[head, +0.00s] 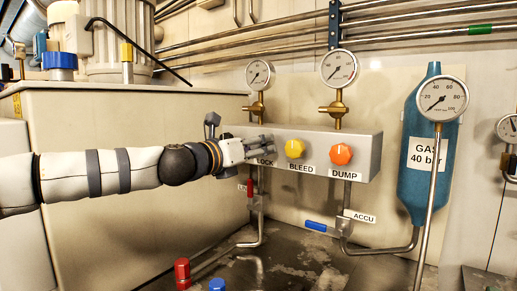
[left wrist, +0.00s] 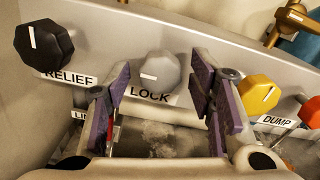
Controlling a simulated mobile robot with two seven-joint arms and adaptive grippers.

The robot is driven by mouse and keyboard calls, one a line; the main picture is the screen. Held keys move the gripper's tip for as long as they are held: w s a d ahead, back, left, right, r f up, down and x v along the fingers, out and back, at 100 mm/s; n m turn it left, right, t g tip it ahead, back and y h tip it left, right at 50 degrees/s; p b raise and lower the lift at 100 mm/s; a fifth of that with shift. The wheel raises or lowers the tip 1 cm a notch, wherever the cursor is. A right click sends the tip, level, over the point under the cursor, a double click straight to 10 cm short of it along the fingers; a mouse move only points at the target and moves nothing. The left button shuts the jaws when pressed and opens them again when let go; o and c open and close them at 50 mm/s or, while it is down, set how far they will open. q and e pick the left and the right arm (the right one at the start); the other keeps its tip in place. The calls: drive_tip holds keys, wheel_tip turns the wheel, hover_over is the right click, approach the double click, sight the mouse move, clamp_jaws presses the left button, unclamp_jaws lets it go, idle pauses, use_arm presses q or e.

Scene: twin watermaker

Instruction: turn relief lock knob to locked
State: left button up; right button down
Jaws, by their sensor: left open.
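The grey lock knob (left wrist: 160,74) is above the LOCK label (left wrist: 150,96) in the left wrist view, with a short white mark lying nearly level on its face. My left gripper (left wrist: 161,78) is open, with one purple-padded finger on each side of the knob. Gaps show between the pads and the knob; I cannot tell how deep the fingers reach. In the head view my left gripper (head: 262,145) is at the left part of the grey valve block (head: 365,147) and hides the lock knob. My right gripper is not in view.
A black RELIEF knob (left wrist: 44,46) is left of the lock knob. A yellow BLEED knob (head: 295,149) and an orange DUMP knob (head: 341,154) are to the right. Gauges (head: 339,68) stand above the block. A blue gas bottle (head: 421,185) is further right.

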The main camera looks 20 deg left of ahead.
use_arm(q)
drive_tip(key=shift+w+d, duration=0.2)
drive_tip(key=shift+w, duration=0.3)
clamp_jaws()
drive_tip(key=m, duration=0.4)
drive_tip(key=shift+a+m, duration=0.1)
drive_tip(key=shift+m, duration=0.3)
drive_tip(key=m, duration=0.4)
drive_tip(key=shift+m, duration=0.3)
drive_tip(key=m, duration=0.4)
drive_tip(key=shift+a+r, duration=0.15)
drive_tip(key=shift+w+m, duration=0.1)
drive_tip(key=shift+m, duration=2.1)
